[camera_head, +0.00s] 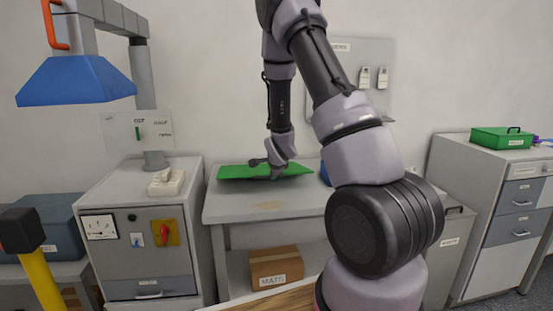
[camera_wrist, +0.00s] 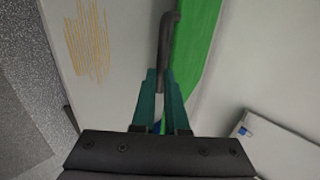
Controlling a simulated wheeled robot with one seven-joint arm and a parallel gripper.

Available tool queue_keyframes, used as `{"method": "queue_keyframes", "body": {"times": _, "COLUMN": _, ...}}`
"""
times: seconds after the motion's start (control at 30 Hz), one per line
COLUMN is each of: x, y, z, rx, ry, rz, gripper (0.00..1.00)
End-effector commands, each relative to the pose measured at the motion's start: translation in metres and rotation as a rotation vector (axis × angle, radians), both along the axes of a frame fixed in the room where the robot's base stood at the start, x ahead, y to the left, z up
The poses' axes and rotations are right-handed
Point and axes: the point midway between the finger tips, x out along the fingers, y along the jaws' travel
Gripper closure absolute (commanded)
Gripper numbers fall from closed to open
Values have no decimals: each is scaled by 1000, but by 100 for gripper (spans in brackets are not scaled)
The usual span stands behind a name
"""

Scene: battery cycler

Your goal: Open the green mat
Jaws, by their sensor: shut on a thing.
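The green mat (camera_head: 235,171) lies on the grey bench (camera_head: 225,208) at the middle of the head view, as a flat green slab with a dark front edge. In the wrist view the mat (camera_wrist: 196,35) runs along the right of the fingers. A dark grey bent handle (camera_wrist: 166,45) stands at the mat's edge there. My gripper (camera_wrist: 160,75) is shut on this handle. In the head view my gripper (camera_head: 270,165) is at the mat's front edge, hiding part of it. I cannot tell whether the mat is raised off the bench.
A grey cabinet with switches (camera_head: 140,245) stands left of the bench, under a blue hood (camera_head: 75,82). A cardboard box (camera_head: 276,266) sits on the lower shelf. A green case (camera_head: 500,138) rests on the right cabinet. The bench front is clear, apart from a faint tan patch.

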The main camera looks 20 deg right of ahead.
Motion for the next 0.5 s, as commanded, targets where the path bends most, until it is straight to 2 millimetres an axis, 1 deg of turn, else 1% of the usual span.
{"method": "queue_keyframes", "body": {"times": 0.03, "x": 2, "y": -1, "z": -14, "rx": -5, "ry": -15, "rz": -2, "gripper": 100}}
{"method": "queue_keyframes", "body": {"times": 0.07, "x": 5, "y": -1, "z": -13, "rx": -5, "ry": -23, "rz": -2, "gripper": 100}}
{"method": "queue_keyframes", "body": {"times": 0.1, "x": 5, "y": -1, "z": -9, "rx": -4, "ry": -26, "rz": -1, "gripper": 84}}
{"method": "queue_keyframes", "body": {"times": 0.17, "x": 5, "y": 0, "z": -9, "rx": -5, "ry": -24, "rz": 0, "gripper": 61}}
{"method": "queue_keyframes", "body": {"times": 0.2, "x": 5, "y": 0, "z": -9, "rx": -5, "ry": -24, "rz": 0, "gripper": 55}}
{"method": "queue_keyframes", "body": {"times": 0.5, "x": 4, "y": 0, "z": -8, "rx": -5, "ry": -24, "rz": 1, "gripper": 55}}
